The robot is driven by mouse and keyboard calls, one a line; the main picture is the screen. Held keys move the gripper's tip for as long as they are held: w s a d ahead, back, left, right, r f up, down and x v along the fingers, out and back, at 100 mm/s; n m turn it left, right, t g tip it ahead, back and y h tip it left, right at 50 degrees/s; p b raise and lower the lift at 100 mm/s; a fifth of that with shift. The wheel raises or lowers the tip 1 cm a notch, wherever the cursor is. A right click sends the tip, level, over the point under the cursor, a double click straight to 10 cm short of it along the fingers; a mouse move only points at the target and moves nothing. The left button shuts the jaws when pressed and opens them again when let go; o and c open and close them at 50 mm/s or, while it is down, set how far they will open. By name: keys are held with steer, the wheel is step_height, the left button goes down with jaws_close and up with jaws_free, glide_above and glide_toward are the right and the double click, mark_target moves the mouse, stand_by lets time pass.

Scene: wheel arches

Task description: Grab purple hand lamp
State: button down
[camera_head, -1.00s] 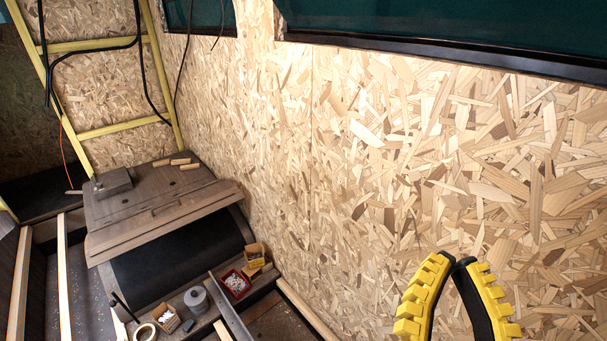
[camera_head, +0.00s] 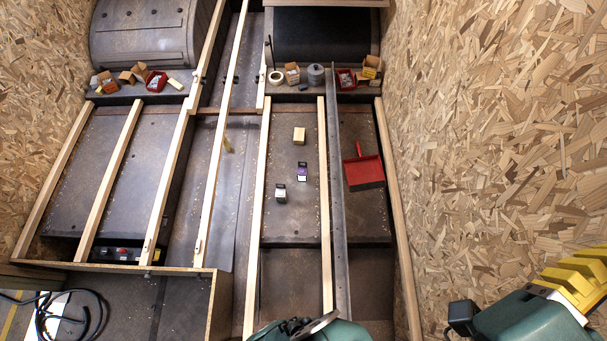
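A small purple and white object (camera_head: 302,171), which I take to be the purple hand lamp, stands on the dark floor panel between a pale wooden batten and a metal rail. A similar white and black one (camera_head: 281,193) stands just left and nearer, and a yellow one (camera_head: 299,134) stands farther back. The yellow ribbed part of my gripper (camera_head: 582,279) is at the lower right edge, by the chipboard wall, far from the purple object. The gripper is cut off by the picture edge, so its opening is hidden.
A red dustpan (camera_head: 364,170) lies right of the metal rail (camera_head: 336,190). Raised wooden battens (camera_head: 257,200) run along the floor. Small boxes, red bins (camera_head: 346,79) and a grey roll (camera_head: 316,75) stand on the ledge behind. Chipboard walls rise on both sides.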

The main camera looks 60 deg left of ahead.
steer(key=shift+w+a, duration=0.15)
steer(key=shift+a, duration=0.15)
steer(key=shift+c, duration=0.4)
jaws_free()
steer(key=shift+d, duration=0.1)
